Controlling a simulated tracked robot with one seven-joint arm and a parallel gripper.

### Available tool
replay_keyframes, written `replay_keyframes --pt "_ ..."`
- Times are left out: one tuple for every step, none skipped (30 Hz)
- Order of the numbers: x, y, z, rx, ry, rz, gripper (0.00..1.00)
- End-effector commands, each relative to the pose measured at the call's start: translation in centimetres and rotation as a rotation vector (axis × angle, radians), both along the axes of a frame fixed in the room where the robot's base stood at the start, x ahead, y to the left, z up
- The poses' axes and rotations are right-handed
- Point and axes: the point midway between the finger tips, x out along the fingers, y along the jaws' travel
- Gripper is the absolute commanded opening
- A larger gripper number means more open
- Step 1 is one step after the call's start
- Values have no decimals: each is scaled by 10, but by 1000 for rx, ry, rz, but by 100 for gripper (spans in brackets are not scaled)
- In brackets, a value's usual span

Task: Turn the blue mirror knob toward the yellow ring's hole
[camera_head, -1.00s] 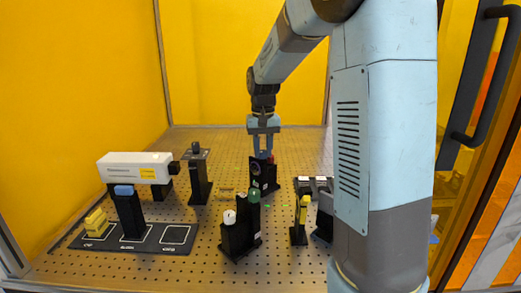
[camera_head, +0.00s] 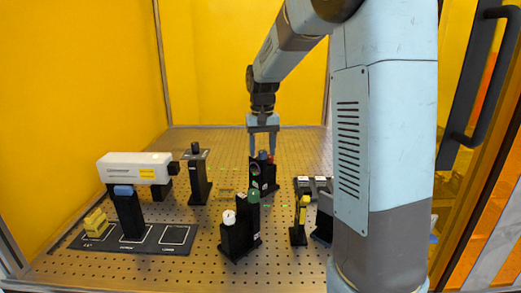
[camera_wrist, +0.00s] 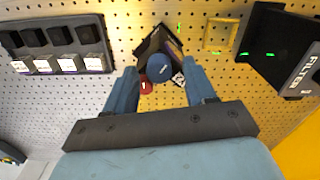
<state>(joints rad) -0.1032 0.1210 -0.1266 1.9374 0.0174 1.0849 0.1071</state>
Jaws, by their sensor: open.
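The blue mirror knob (camera_wrist: 159,68) sits on top of a black mirror mount (camera_head: 262,176), with a red knob (camera_wrist: 146,87) beside it. My gripper (camera_head: 263,152) is open, pointing down over the mount. In the wrist view its fingers stand on either side of the blue knob, with visible gaps. In the head view the knob (camera_head: 263,154) shows small between the fingertips. A narrow yellow piece on a black post (camera_head: 304,207) stands front right of the mount; I cannot tell whether it is the yellow ring, and no hole shows.
A black tray with several labelled blocks (camera_wrist: 104,40) lies near the mount. A black FILTER stand (camera_wrist: 262,48) is on the other side. A yellow square outline (camera_wrist: 221,48) and green light spots show on the perforated board. A white laser-like box (camera_head: 135,167) stands left.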

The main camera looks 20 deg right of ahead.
Motion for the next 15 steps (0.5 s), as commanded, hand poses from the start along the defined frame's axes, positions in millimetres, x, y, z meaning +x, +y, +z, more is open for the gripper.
replay_keyframes --pt "1 0 6 0 -4 0 55" --pt "1 0 10 0 -5 0 55" --pt "1 0 16 0 -5 0 55" --pt "1 0 21 0 -5 0 55" --pt "1 0 26 0 -5 0 55" --pt "2 0 34 0 -5 0 55" --pt "2 0 40 0 -5 0 55" --pt "2 0 46 0 -4 0 55" --pt "2 0 54 0 -6 0 55" --pt "2 0 60 -1 -5 0 55" --pt "2 0 66 0 -5 0 55" --pt "2 0 75 0 -5 0 55" --pt "2 0 80 0 -5 0 55" --pt "2 0 86 -1 -5 0 55" --pt "3 0 93 -1 -5 0 55"
